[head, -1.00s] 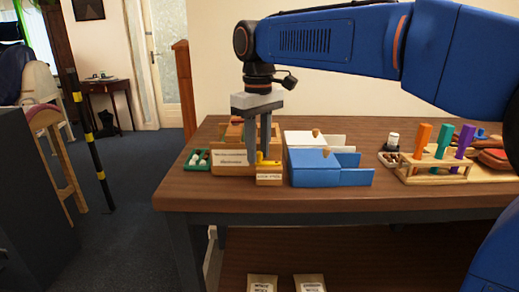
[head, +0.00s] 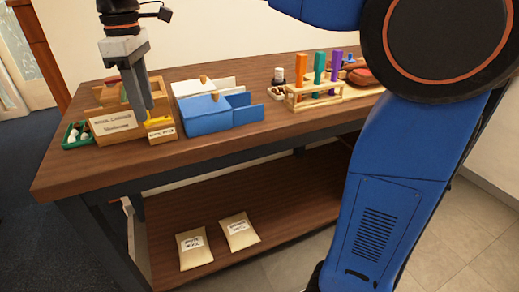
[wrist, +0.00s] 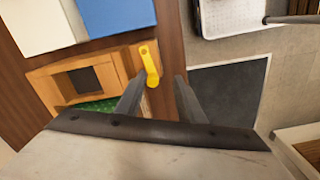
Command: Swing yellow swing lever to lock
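The yellow swing lever (wrist: 150,62) sits on a small labelled wooden block at the bench's front edge. It also shows in the head view (head: 160,122), partly hidden by a gripper finger. My gripper (wrist: 158,80) is open, with its fingers pointing down at the lever. In the wrist view the lever's near end appears between the fingertips, closer to the left finger. I cannot tell whether a finger touches it. The wooden box (head: 114,124) with a white label stands directly left of the lever block in the head view.
A blue box (head: 205,115) and a white box (head: 190,88) stand right of the lever. A green tray (head: 76,135) lies at the left. A wooden rack (head: 312,102) with coloured handles stands farther right. Two packets (head: 194,248) lie on the lower shelf.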

